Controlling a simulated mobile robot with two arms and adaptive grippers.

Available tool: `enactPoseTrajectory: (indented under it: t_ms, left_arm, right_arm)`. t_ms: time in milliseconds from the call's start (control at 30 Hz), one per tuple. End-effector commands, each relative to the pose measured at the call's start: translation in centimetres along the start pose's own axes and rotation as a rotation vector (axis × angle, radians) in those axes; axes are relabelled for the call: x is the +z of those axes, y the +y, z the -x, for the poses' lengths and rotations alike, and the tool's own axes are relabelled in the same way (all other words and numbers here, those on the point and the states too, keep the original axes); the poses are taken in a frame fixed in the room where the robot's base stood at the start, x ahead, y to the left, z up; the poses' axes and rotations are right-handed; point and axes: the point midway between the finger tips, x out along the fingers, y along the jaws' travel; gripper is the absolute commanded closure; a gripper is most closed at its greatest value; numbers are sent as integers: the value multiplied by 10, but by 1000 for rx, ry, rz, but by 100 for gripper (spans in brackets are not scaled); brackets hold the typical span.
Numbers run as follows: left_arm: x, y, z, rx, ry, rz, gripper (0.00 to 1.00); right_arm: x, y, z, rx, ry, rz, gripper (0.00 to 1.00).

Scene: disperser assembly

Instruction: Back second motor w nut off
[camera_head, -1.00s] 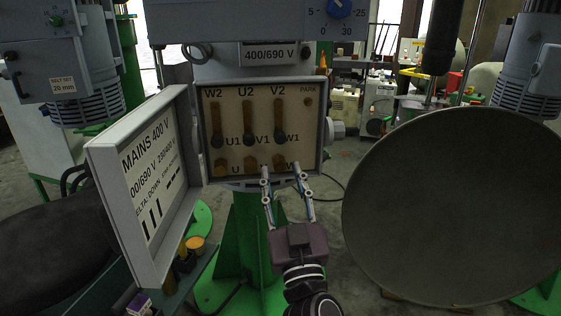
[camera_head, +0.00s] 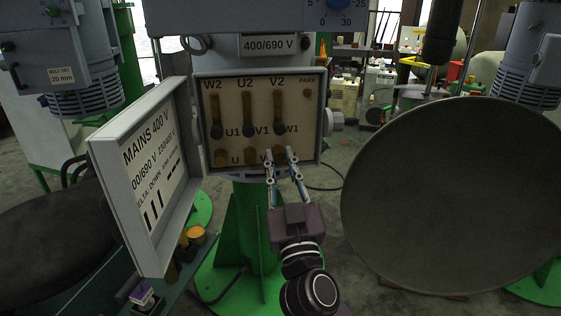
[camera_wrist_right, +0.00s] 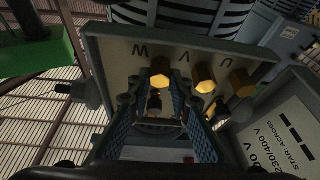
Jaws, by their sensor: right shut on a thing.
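The open motor terminal box (camera_head: 199,120) faces me, with three upright brass links under W2, U2 and V2. Brass nuts sit in the bottom row: the U nut (camera_head: 221,158), the V nut (camera_head: 250,157) and the W nut (camera_head: 279,155). My right gripper (camera_head: 279,157) reaches up from below, its two fingers closed on the sides of the W nut. In the right wrist view, the W nut (camera_wrist_right: 160,73) shows between the fingertips, on its board; the V nut (camera_wrist_right: 204,78) and U nut (camera_wrist_right: 241,83) are beside it. My left gripper is out of view.
The box's open lid (camera_head: 150,190) with its wiring label stands to the left. A large dark disc (camera_head: 450,195) fills the right side. A yellow-topped part (camera_head: 195,235) lies on a ledge below the lid. The green motor stand (camera_head: 240,230) is below the box.

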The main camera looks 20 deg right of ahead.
Motion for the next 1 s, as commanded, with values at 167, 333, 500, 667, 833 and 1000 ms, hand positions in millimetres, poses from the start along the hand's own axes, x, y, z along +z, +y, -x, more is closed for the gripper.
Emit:
enactPoseTrajectory:
  t_ms: [167,333,500,667,833,1000]
  left_arm:
    - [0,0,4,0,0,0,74]
    - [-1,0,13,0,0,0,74]
    - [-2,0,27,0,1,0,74]
    - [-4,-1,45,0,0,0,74]
    - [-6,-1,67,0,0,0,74]
    - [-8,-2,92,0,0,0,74]
  right_arm:
    - [-1,0,0,-16,-1,37,100]
    - [-2,1,-1,-50,-1,120,100]
    - [-4,2,-1,-105,-1,249,100]
    - [-5,2,-2,-163,-2,390,100]
    - [-6,3,-2,-226,-1,540,100]
    - [-7,3,-3,-288,-2,688,100]
